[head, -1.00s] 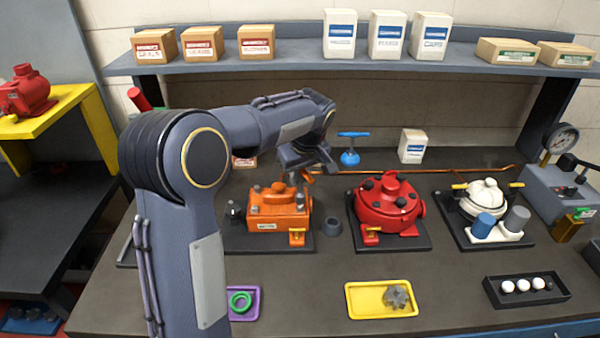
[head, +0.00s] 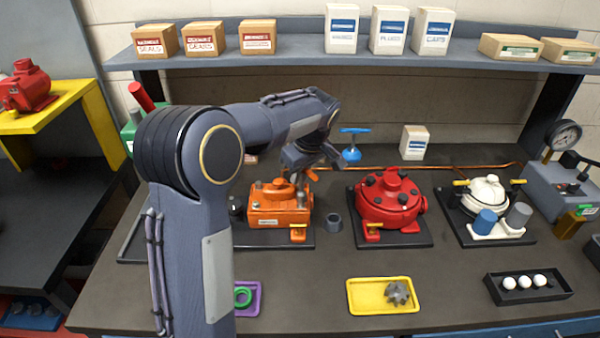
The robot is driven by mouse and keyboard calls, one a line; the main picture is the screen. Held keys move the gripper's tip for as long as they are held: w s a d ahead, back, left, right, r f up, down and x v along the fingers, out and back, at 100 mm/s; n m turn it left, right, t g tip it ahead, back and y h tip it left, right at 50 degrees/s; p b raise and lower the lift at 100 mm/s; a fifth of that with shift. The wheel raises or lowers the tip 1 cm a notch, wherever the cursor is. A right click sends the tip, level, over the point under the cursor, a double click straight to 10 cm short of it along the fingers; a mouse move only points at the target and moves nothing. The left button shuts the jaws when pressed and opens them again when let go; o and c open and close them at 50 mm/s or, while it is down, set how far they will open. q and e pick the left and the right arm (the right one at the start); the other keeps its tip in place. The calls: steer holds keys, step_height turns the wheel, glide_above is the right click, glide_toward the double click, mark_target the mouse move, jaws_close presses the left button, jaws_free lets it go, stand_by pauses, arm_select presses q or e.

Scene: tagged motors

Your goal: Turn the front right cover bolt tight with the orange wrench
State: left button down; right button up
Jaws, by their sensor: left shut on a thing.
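The orange motor (head: 268,215) sits on a dark base plate, with bolts on its cover. My left gripper (head: 306,172) is over the right end of that motor, pointing down, and is shut on the orange wrench (head: 312,175). Only a small orange part of the wrench shows by the jaws; the rest is hidden or too small to tell. The front right cover bolt (head: 301,199) is close below the gripper; I cannot tell whether the wrench touches it. My right gripper is out of view.
A small grey cup (head: 334,223) and a red motor (head: 391,203) stand to the right, then a white motor (head: 487,195). A yellow tray (head: 365,308) and a purple tray (head: 252,306) lie in front. A blue-handled tool (head: 352,152) stands behind.

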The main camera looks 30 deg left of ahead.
arm_select(q)
steer(key=shift+f+b, duration=0.45)
steer(key=shift+f, duration=0.35)
